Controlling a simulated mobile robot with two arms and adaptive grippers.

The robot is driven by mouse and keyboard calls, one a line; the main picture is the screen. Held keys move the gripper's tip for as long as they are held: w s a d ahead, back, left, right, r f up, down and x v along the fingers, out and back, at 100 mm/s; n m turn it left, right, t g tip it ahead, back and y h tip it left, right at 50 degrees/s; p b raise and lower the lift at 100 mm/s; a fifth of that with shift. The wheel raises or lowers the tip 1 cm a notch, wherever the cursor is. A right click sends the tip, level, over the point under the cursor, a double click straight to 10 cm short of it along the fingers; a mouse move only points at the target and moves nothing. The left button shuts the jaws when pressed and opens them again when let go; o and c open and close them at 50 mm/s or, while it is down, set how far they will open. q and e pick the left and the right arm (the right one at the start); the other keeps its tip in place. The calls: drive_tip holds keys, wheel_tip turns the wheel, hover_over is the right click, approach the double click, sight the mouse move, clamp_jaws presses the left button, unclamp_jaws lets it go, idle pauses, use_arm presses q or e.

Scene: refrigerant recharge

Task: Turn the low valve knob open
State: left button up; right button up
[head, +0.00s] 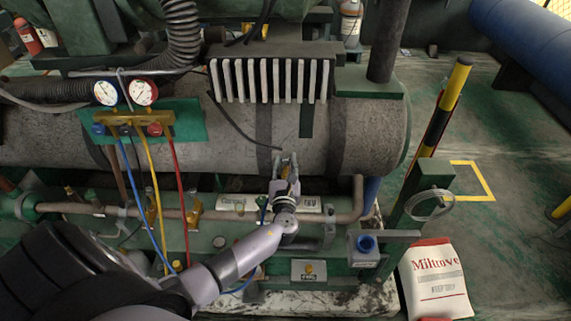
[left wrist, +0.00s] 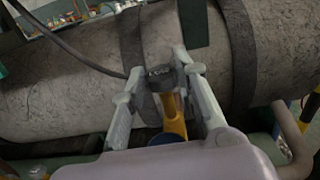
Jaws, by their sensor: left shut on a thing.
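My left gripper (head: 286,161) reaches up in front of the large grey tank (head: 60,137), right of the middle of its visible length. In the left wrist view its fingers (left wrist: 161,74) are closed on the sides of a dark, ridged round knob (left wrist: 163,78). The knob sits on a yellow, brass-like stem (left wrist: 174,117) that runs down between the fingers. In the head view the fingers mostly hide the knob. I cannot read which way it is turned. My right gripper is in neither view.
A gauge manifold with a blue knob (head: 99,129), a red knob (head: 155,129) and coloured hoses hangs at left. A dark cable (head: 238,125) runs down the tank towards the gripper. A white bag (head: 436,280) stands at lower right.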

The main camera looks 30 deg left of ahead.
use_arm(q)
clamp_jaws()
drive_tip(key=shift+f, duration=0.1)
drive_tip(key=n+g+y, duration=0.1)
drive_tip(key=n+g+y+b, duration=0.2)
drive_tip(key=y, duration=0.1)
drive_tip(key=shift+w+d+f+n+g, duration=0.15)
drive_tip(key=shift+w+d+n+g, duration=0.15)
drive_tip(key=shift+d, duration=0.05)
drive_tip(key=n+g+y+b, duration=0.1)
drive_tip(key=g+b, duration=0.1)
drive_tip(key=n+g+y+b, duration=0.1)
drive_tip(key=g, duration=0.1)
drive_tip(key=n+g+y+b, duration=0.1)
drive_tip(key=n+b, duration=0.1)
drive_tip(key=shift+w+d+g+b, duration=0.2)
drive_tip(key=shift+w+g+b, duration=0.1)
drive_tip(key=shift+w+g, duration=0.1)
drive_tip(key=shift+n+g+y+b, duration=0.5)
drive_tip(key=shift+n+g+b, duration=0.3)
drive_tip(key=shift+g, duration=0.2)
drive_tip(key=shift+r, duration=0.2)
drive_tip(key=o, duration=0.7)
unclamp_jaws()
